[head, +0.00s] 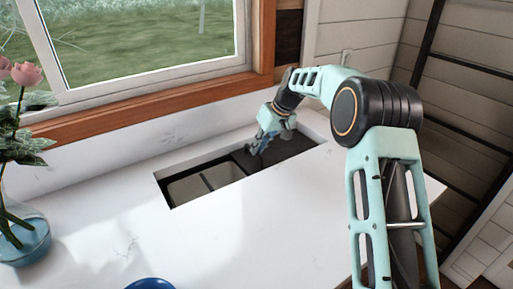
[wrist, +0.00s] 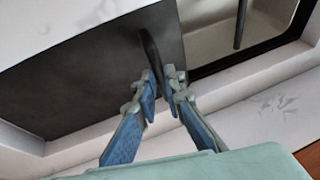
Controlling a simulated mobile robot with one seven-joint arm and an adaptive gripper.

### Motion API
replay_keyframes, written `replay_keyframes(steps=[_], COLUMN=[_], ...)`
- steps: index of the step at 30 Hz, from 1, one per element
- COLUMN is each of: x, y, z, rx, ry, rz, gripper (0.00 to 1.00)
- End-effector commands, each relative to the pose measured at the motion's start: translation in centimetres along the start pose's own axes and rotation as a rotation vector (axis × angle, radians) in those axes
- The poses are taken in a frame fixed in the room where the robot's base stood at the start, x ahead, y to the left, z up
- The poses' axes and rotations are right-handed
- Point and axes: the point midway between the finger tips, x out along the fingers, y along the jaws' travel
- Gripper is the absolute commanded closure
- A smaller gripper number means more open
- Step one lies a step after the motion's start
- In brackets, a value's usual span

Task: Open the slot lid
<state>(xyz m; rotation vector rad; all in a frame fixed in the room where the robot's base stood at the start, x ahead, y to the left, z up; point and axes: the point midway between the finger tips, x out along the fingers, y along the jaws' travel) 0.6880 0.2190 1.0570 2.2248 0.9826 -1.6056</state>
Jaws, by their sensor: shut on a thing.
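The slot (head: 166,196) is a long rectangular recess in the white counter. Its dark grey flat lid (head: 294,146) covers the right part in the head view; it also fills the left of the wrist view (wrist: 85,85). A thin dark upright handle (wrist: 149,44) stands near the lid's edge by the opening. My gripper (head: 258,148) is at that edge, and its blue-padded fingers (wrist: 160,87) are shut on the handle, one on each side. The left part of the slot is uncovered and shows pale bins (head: 188,189) with a dark divider. The fingers hide the handle's lower part.
A vase with pink flowers (head: 22,240) stands at the counter's left. A blue bowl (head: 151,284) shows at the front edge of the picture. A wood-framed window (head: 150,100) is behind the slot. The counter (head: 110,225) between is clear.

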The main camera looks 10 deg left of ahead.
Motion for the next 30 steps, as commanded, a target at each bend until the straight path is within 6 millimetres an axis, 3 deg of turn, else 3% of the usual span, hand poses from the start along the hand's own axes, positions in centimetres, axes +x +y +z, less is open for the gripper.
replay_keyframes(steps=[2,3,7,17,20,30], x=[0.0,0.0,0.0,-0.4,-1.5,-8.6], y=[0.1,0.1,0.0,0.0,0.0,0.1], z=[0.0,0.0,0.0,0.0,-0.1,-0.1], rx=[0.000,0.000,0.001,0.001,0.001,0.001], ry=[0.001,0.001,0.001,0.001,0.002,0.003], rz=[0.001,0.001,0.001,0.001,0.001,0.003], gripper=[1.00,0.86,0.73,0.73,0.73,0.73])
